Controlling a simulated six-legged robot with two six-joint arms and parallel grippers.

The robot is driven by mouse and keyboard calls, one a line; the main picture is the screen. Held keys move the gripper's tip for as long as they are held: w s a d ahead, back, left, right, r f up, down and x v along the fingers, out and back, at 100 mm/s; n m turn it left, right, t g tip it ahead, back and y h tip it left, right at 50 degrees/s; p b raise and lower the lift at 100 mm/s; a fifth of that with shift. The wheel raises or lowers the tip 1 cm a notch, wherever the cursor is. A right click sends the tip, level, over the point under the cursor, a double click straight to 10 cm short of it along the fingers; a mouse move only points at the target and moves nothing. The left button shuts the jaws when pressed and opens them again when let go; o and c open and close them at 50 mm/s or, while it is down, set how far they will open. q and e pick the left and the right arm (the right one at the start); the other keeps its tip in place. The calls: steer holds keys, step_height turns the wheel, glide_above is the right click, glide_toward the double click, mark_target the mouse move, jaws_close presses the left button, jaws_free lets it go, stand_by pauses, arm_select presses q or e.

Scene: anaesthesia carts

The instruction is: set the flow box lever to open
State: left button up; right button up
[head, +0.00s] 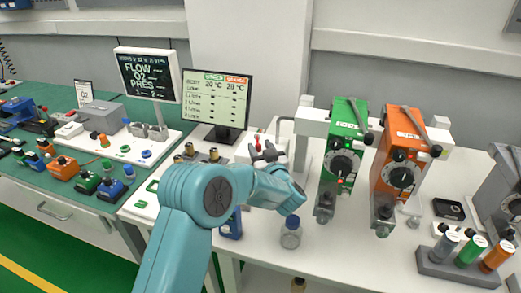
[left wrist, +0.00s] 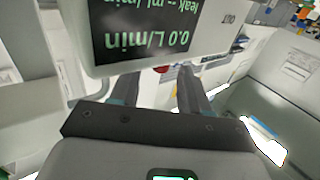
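The flow box, a white box (head: 243,151), stands on the white counter in front of the monitor in the head view. A small red part (head: 257,139), which looks like its lever, rises there just behind my left gripper (head: 264,150). In the left wrist view a white box with a dark display (left wrist: 150,30) reads "0.0 L/min", upside down. A red part (left wrist: 161,69) shows below its edge, between the two fingers of my left gripper (left wrist: 160,85). Those fingers are apart with nothing clearly held. I cannot tell whether they touch the red part. My right gripper is out of view.
A green vaporizer (head: 343,150) and an orange vaporizer (head: 400,160) stand right of the gripper. A monitor (head: 217,100) stands behind it. A clear bottle with a blue cap (head: 291,234) stands below the wrist.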

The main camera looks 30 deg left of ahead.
mark_target(245, 155)
arm_select(q)
steer(key=shift+f, duration=0.1)
